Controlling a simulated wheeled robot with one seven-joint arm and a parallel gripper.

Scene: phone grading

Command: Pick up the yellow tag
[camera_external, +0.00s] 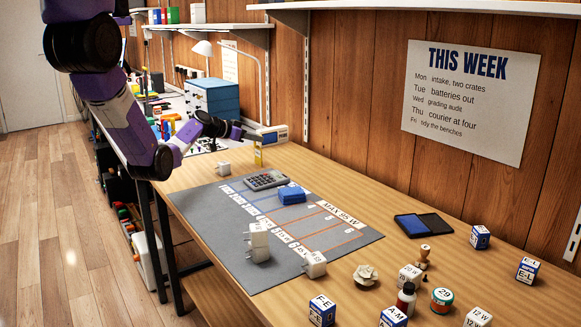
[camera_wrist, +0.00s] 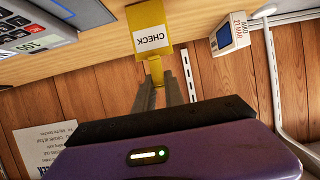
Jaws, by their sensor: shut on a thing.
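The yellow tag (camera_wrist: 164,53) has a white label reading CHECK and a narrow stem. In the wrist view the stem sits between the fingertips of my gripper (camera_wrist: 157,88), which is shut on it. In the external view the tag (camera_external: 258,160) shows small and yellow below my gripper (camera_external: 254,138), over the far part of the bench. I cannot tell whether its lower end touches the bench top.
A display device (camera_wrist: 231,36) stands close beside the tag, near the wooden wall. A white block (camera_external: 223,168) sits near the tag. Marked cubes and a stamp (camera_external: 424,257) crowd the near right.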

